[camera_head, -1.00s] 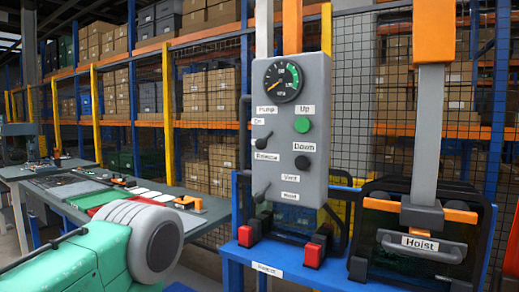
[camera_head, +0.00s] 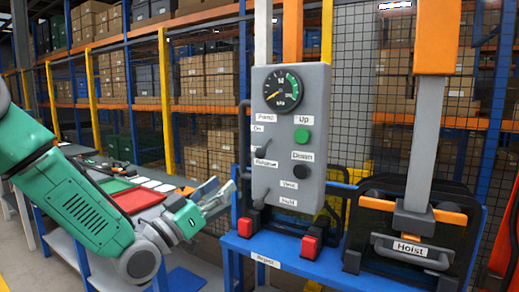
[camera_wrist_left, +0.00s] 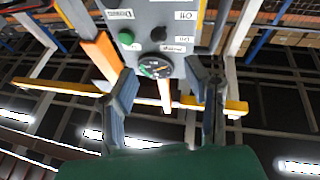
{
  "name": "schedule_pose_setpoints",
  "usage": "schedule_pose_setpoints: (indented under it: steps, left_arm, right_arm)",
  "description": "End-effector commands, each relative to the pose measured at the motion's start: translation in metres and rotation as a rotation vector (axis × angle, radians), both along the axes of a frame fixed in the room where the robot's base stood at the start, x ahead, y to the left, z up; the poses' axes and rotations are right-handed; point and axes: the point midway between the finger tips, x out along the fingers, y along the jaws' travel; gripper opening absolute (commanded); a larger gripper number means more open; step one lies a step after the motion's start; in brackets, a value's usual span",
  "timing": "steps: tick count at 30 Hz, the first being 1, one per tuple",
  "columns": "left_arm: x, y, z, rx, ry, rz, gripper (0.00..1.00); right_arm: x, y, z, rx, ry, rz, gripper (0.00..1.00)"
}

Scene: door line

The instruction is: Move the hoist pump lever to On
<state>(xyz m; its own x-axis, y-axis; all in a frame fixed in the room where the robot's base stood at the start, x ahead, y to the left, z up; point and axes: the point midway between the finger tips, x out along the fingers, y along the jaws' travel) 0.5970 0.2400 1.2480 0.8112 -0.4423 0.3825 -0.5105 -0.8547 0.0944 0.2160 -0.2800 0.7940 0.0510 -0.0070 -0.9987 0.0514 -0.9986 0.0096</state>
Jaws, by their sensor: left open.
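The grey hoist control panel (camera_head: 290,222) stands upright in the head view. Its pump lever (camera_head: 263,151) is a small dark lever on the left side, between the On label (camera_head: 258,128) above and a lower label (camera_head: 265,163). It slants down and left, toward the lower label. My left gripper (camera_head: 226,192) is open and empty, left of the panel and lower than the pump lever, apart from it. In the left wrist view its two fingers (camera_wrist_left: 165,88) are spread wide, with the panel upside down beyond them. My right gripper is not in view.
The panel also carries a gauge (camera_head: 283,90), a green Up button (camera_head: 303,136), a black Down button (camera_head: 302,172) and a lower lever (camera_head: 263,194). Red blocks (camera_head: 310,245) sit on the blue bench (camera_head: 262,250) below. The Hoist handle (camera_head: 410,250) is at right.

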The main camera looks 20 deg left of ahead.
Motion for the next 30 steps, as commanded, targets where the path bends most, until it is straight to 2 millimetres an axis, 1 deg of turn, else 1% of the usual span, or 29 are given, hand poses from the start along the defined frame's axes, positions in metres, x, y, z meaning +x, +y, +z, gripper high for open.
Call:
schedule_pose_setpoints:
  steps: [5,15,21,25,30]
  left_arm:
    - [0.016,-0.009,0.009,0.002,-0.005,-0.001,0.42]
    - [0.073,-0.041,0.037,0.002,-0.004,-0.001,0.42]
    - [0.098,-0.054,0.047,0.001,-0.001,-0.001,0.42]
    - [0.107,-0.059,0.051,0.0,0.0,-0.001,0.42]
    - [0.11,-0.061,0.052,-0.001,0.0,-0.001,0.42]
  right_arm:
    - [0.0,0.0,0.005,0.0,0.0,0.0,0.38]
    - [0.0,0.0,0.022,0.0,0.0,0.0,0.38]
    - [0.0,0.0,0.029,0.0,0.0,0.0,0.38]
    - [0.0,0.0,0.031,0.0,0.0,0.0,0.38]
    - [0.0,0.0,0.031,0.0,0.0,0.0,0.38]
